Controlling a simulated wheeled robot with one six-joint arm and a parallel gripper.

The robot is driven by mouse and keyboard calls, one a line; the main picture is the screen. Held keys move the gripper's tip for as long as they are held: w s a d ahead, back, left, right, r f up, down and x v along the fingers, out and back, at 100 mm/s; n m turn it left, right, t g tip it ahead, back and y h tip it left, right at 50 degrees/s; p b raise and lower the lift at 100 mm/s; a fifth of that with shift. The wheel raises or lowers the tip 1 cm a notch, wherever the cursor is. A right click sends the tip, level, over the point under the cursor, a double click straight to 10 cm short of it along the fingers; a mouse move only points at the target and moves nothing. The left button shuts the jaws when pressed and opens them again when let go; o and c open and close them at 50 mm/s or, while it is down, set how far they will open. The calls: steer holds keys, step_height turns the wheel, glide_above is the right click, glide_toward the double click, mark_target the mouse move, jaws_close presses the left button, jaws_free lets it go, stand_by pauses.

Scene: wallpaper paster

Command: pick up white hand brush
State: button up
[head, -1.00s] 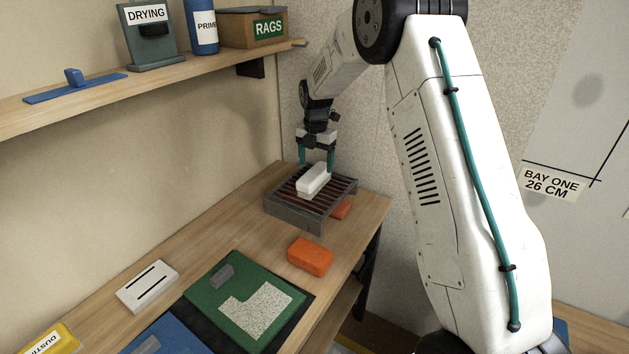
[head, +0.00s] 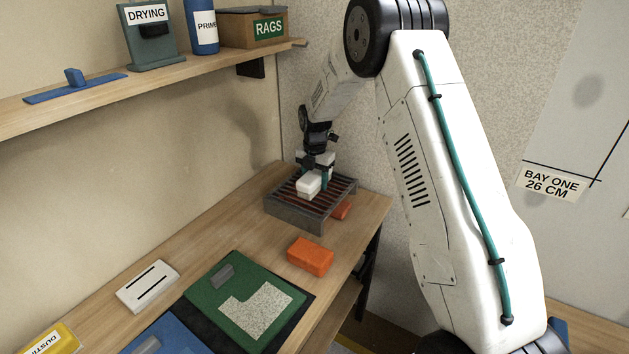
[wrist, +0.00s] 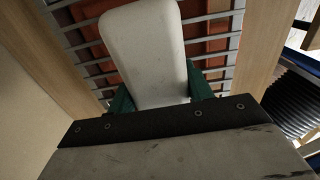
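The white hand brush (head: 309,184) lies on the slatted grey rack (head: 292,215) at the far end of the bench. In the wrist view the brush (wrist: 147,50) is a pale rounded block, its near end between my fingers. My gripper (head: 316,176) is down at the brush, one teal finger showing at its right side. In the wrist view the teal fingers of my gripper (wrist: 163,98) stand on either side of the brush, very close to it. I cannot tell whether they press on it.
An orange block (head: 310,256) lies on the bench in front of the rack. A green board (head: 215,292) and a white block with dark slots (head: 147,286) are nearer. A wall shelf (head: 170,83) with several items is at the upper left. Open bench lies left of the rack.

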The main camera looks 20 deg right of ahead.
mark_target(315, 172)
steer(key=shift+r, duration=0.1)
steer(key=shift+r, duration=0.35)
step_height(315, 172, up, 3)
steer(key=shift+r, duration=0.1)
steer(key=s+a+r, duration=0.1)
steer(key=s+a, duration=0.1)
steer(key=s, duration=1.4)
